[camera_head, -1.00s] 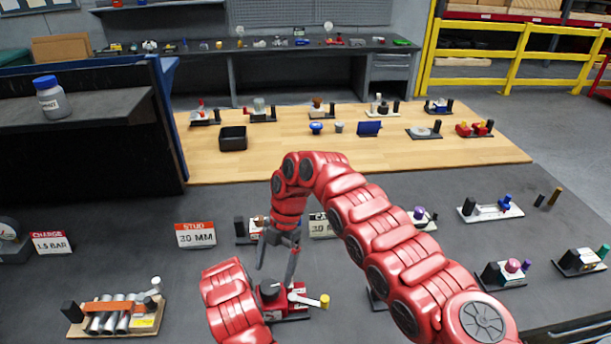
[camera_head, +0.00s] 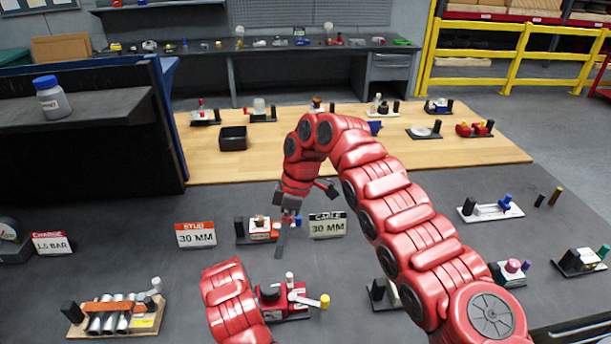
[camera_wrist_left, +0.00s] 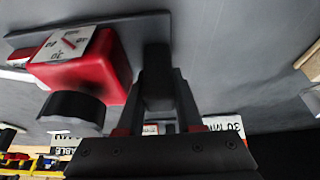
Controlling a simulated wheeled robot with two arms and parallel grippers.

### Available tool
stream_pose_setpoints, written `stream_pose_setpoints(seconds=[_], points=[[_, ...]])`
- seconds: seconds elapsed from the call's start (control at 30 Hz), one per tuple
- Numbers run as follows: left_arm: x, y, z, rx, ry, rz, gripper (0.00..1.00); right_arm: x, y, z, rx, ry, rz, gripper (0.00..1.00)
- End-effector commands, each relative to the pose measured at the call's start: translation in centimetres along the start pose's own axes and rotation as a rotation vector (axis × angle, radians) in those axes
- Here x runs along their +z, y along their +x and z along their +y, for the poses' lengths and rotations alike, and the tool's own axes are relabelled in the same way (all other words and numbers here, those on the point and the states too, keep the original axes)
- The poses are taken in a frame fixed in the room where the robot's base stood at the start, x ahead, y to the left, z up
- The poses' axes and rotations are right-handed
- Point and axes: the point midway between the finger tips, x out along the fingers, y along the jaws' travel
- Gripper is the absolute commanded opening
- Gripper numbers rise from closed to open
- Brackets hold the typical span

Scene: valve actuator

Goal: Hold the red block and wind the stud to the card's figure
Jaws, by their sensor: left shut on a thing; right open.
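The red block (camera_head: 292,311) stands at the front middle of the dark bench, with a white upright pin (camera_head: 289,278) and a white crank arm ending in a yellow knob (camera_head: 325,301). The left wrist view shows its red body (camera_wrist_left: 105,75), a white scale with a red pointer (camera_wrist_left: 70,43) and a black round knob (camera_wrist_left: 72,112). The pointer's figure is hard to read. My left gripper (camera_wrist_left: 158,95) is shut on the black post at the block's end. The STUD card (camera_head: 196,235) reads 30 MM. My right gripper (camera_head: 304,216) is open and empty, above and behind the block.
A CABLE card (camera_head: 328,225), also 30 MM, stands behind and right of the block, beside another fixture (camera_head: 262,231). A fixture with silver tubes (camera_head: 115,315) is at front left. A CHARGE card (camera_head: 52,243) stands far left.

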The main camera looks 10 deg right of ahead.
Motion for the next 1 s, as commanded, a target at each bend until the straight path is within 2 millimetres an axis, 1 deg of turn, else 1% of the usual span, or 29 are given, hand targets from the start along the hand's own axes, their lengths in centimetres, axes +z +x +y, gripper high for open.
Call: stream_pose_setpoints(seconds=[0.1,1.0], points=[[0.14,0.10,-0.01,-0.001,0.000,-0.004,0.00,0.20,-0.13,0.07,0.009,0.185,0.009,0.94],[0.15,0.11,-0.03,-0.001,0.000,-0.004,0.00,0.88,-0.18,-0.79,-0.005,1.617,0.091,0.94]])
